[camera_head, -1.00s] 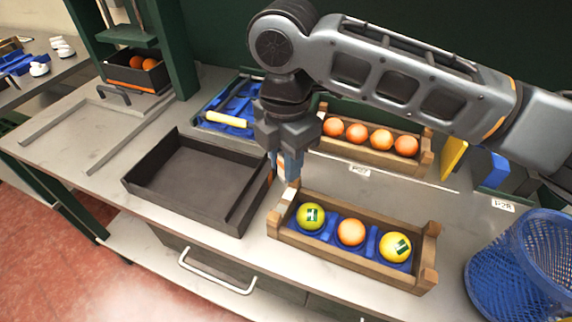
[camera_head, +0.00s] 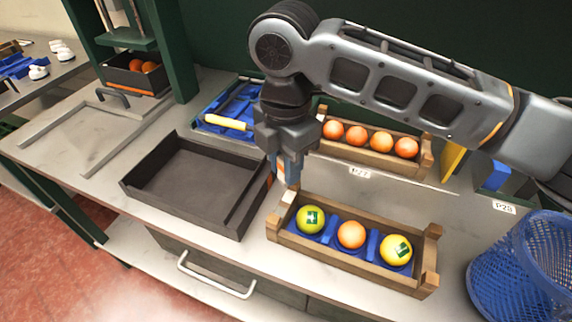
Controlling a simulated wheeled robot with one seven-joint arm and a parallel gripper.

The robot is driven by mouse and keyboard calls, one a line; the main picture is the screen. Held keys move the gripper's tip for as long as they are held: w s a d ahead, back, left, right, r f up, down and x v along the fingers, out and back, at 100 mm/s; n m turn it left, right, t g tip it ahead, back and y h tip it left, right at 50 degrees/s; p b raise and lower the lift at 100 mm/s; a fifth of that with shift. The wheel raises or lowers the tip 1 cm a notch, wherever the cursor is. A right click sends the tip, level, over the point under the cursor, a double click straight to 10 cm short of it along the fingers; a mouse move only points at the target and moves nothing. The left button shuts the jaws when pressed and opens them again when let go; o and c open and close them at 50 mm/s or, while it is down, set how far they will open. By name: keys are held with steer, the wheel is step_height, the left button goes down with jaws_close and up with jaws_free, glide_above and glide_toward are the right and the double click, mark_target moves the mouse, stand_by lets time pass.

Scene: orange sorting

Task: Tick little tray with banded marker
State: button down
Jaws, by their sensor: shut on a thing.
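My gripper (camera_head: 287,172) points down at the left end of the small wooden tray (camera_head: 330,252), just above its far left corner. It is shut on a slim marker (camera_head: 281,176) with pale and orange bands, which is mostly hidden by the fingers. The tray holds two yellow-green balls with green labels and one orange between them, in blue cups. A white patch (camera_head: 288,197) shows on the tray's left corner, close under the gripper. I cannot tell whether the marker's tip touches it.
A dark empty tray (camera_head: 152,196) lies to the left. A wooden crate (camera_head: 424,160) with several oranges stands behind. A blue bin (camera_head: 197,124) with a yellow-handled tool is at the back. A blue mesh basket (camera_head: 520,265) stands at the right.

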steer(key=shift+w+d+f+b, duration=0.15)
steer(key=shift+f+b, duration=0.45)
steer(key=shift+f, duration=0.65)
steer(key=shift+w+f+b, duration=0.2)
steer(key=shift+f+b, duration=0.35)
steer(key=shift+f, duration=0.7)
steer(key=shift+f, duration=0.6)
stand_by(0.6)
steer(key=shift+w+d, duration=0.35)
steer(key=shift+w, duration=0.4)
steer(key=shift+s+a+r+p, duration=0.2)
steer(key=shift+s+a+p, duration=0.15)
steer(key=shift+s, duration=0.2)
stand_by(0.8)
step_height(320, 180, up, 3)
steer(key=shift+f+p, duration=0.2)
steer(key=shift+p, duration=0.9)
steer(key=shift+r, duration=2.2)
